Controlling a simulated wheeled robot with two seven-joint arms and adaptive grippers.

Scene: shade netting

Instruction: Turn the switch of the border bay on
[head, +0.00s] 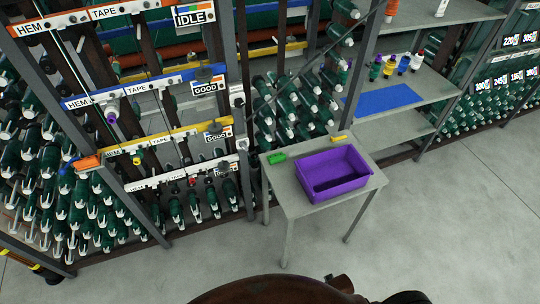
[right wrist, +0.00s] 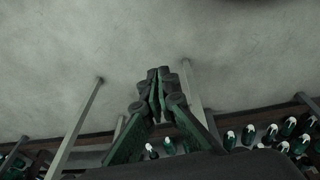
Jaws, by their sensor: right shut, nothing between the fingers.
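A rack at left in the head view has stacked label rails reading HEM and TAPE. The top orange-and-white rail (head: 75,20) has a sign reading IDLE (head: 194,17). The blue-edged rail (head: 140,85) and the yellow-edged rail (head: 150,142) have signs reading GOOD (head: 207,87). The lowest white rail (head: 165,176) has a sign partly hidden by dark parts. No label reading border is legible, and I cannot tell which part is its switch. My right gripper (right wrist: 158,88) is shut and empty in the right wrist view, over grey floor. My left gripper is not in view.
A grey table (head: 290,190) holds a purple bin (head: 333,172), a green item (head: 277,157) and a yellow item (head: 339,138). Shelves behind hold several spools and a blue mat (head: 384,100). Several green rolls fill the racks. Floor at right (head: 455,220) is clear.

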